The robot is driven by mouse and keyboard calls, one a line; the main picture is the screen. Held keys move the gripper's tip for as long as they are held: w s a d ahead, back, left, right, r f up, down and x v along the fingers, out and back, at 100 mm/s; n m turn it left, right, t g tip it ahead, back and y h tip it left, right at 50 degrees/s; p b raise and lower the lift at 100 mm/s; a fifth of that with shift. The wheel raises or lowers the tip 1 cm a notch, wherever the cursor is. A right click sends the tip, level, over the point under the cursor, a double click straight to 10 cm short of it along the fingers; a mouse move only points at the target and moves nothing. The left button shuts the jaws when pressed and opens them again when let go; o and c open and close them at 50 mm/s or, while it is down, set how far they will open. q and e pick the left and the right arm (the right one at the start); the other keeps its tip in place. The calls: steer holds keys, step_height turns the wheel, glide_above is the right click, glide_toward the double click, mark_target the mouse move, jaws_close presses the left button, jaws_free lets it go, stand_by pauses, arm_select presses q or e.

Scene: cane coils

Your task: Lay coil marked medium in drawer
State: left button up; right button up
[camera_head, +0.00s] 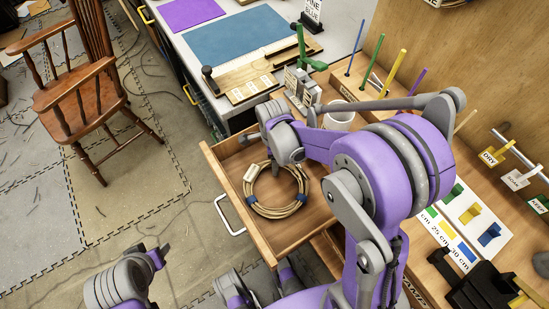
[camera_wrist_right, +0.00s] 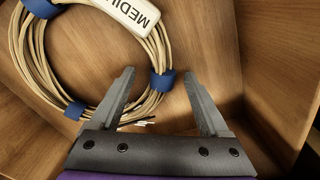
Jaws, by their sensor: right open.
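The cane coil marked medium (camera_head: 275,212) lies on the floor of the open wooden drawer (camera_head: 300,228), bound with blue ties. In the right wrist view the coil (camera_wrist_right: 36,62) shows its white tag, which reads "MEDIU" before it is cut off.
The workbench (camera_head: 330,40) holds a blue mat (camera_head: 238,36), a wooden board and a green-topped tool. Coloured rods and labelled pegs stand to the right, near a length chart (camera_head: 465,225). A wooden chair (camera_head: 75,85) stands at the left.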

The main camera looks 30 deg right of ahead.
steer(key=shift+r, duration=0.1)
step_height(320, 180, up, 11)
steer(key=p, duration=0.2)
steer(key=shift+w, duration=0.15)
stand_by(0.6)
